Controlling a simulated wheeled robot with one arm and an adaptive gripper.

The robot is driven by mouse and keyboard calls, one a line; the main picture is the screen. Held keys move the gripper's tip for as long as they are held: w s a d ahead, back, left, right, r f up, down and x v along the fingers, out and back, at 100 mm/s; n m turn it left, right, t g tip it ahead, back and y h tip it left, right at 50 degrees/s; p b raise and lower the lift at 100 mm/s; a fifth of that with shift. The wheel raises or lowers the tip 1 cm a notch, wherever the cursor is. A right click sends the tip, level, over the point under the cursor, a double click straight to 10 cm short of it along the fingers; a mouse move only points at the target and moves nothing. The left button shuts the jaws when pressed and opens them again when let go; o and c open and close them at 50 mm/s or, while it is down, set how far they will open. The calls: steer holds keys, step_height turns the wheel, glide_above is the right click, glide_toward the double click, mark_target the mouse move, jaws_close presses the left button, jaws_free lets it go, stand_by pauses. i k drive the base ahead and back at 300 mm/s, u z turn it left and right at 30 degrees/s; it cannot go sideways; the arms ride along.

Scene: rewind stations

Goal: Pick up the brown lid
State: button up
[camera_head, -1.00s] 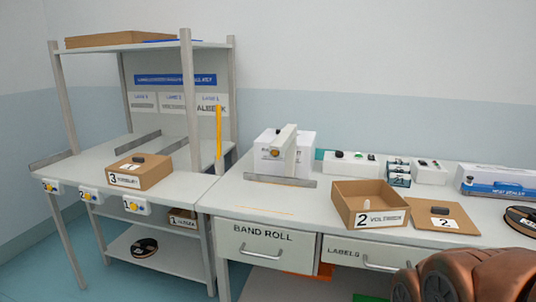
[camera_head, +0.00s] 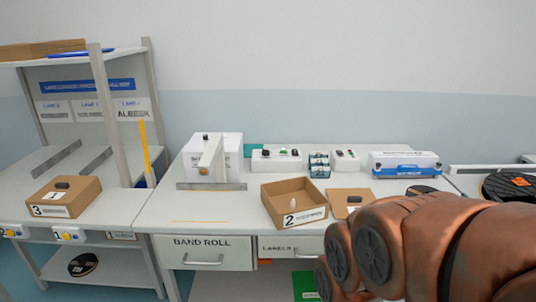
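A flat brown lid (camera_head: 338,197) with a small dark knob and a white label lies on the right-hand worktop. It lies just right of an open brown box (camera_head: 270,211) marked 2, and my copper-coloured arm hides its front right part. A small white object (camera_head: 293,205) sits inside that box. Another brown box (camera_head: 80,203), marked 3, stands on the left table with a knobbed lid on top, labelled 1. My arm fills the lower right; my gripper's fingers do not show.
Behind the lid stand white blocks with small dark parts (camera_head: 276,160) and a white-and-blue device (camera_head: 404,165). A white dispenser (camera_head: 213,150) stands behind left. A dark disc (camera_head: 508,188) lies at far right. The worktop left of box 2 is mostly clear.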

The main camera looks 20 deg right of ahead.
mark_target(343, 201)
steer(key=z, duration=0.9)
